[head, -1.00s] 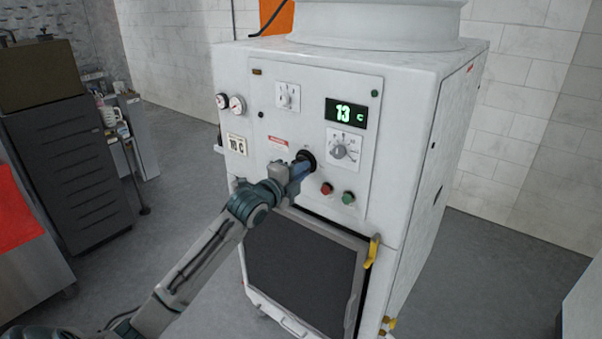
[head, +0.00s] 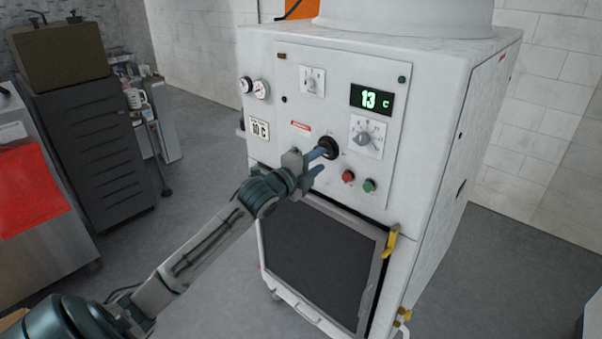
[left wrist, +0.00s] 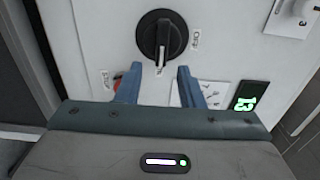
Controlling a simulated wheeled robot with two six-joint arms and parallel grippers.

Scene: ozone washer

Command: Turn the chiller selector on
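The chiller selector (head: 327,146) is a round black knob on the white panel of the chiller (head: 440,150). In the left wrist view the selector (left wrist: 160,38) has a raised bar with a white line pointing down toward my fingers. An OFF label (left wrist: 195,40) sits to its right, and small labels too blurred to read lie at lower left and below. My left gripper (head: 318,162) is open, with two blue fingers spread apart in front of the panel. In the left wrist view the gripper (left wrist: 157,84) is empty, its fingertips just below the knob. My right gripper is out of view.
A red button (head: 348,177) and a green button (head: 369,186) sit just below right of the selector. A white dial (head: 363,137) and a green display reading 13 C (head: 371,98) are above right. A dark screened panel (head: 320,262) is below.

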